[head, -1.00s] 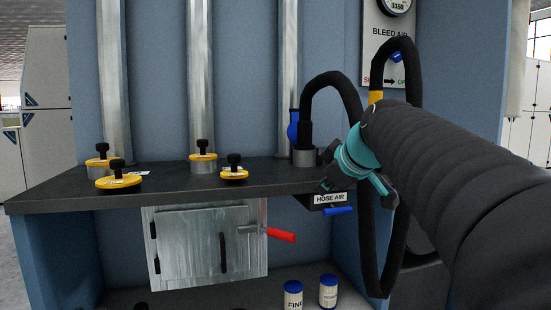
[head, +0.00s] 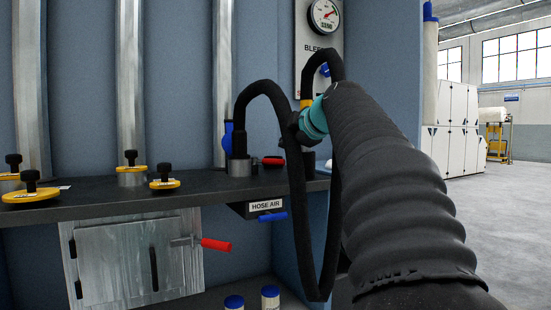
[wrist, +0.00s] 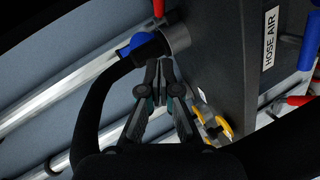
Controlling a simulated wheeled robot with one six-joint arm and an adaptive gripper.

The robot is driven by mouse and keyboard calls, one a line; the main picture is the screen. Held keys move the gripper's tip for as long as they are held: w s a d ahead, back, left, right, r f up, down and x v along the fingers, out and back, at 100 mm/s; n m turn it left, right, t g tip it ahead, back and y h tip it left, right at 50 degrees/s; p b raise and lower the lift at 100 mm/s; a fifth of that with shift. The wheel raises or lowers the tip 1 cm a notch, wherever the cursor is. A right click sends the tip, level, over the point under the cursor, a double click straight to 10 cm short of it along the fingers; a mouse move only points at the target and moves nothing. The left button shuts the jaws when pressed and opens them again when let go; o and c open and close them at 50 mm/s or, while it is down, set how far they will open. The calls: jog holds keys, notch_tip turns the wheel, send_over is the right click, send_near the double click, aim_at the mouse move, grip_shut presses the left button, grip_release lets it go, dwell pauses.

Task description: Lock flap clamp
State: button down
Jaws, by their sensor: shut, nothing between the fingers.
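The flap (head: 120,262) is a grey metal door below the shelf. It looks closed in its frame. Its clamp has a red handle (head: 216,244) at the flap's right edge, sticking out to the right; whether it is latched I cannot tell. A red handle beside the air label in the wrist view (wrist: 298,100) looks like the same one. My gripper (wrist: 161,75) is shut and empty in the wrist view. In the head view my arm and a black hose partly hide it, above the shelf's right end, up and right of the clamp.
The dark shelf (head: 100,205) carries yellow discs with black knobs (head: 165,181) and a hose socket (head: 239,167). A second red handle (head: 273,161) is by the socket. A HOSE AIR box (head: 262,206) with a blue lever hangs below. Black hose (head: 297,215) loops nearby. Open floor lies right.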

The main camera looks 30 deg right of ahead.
send_near(271, 161)
jog(key=w+a, duration=0.1)
jog(key=w, duration=0.1)
jog(key=w+a, duration=0.1)
jog(key=shift+w+a+f+p, duration=0.1)
jog(key=shift+w+a+p, duration=0.3)
jog(key=shift+w+d+f, duration=0.6)
jog(key=shift+w+d, duration=0.05)
jog(key=shift+d, duration=0.2)
jog(key=shift+w+d+f, duration=0.35)
jog(key=shift+w+d, duration=0.1)
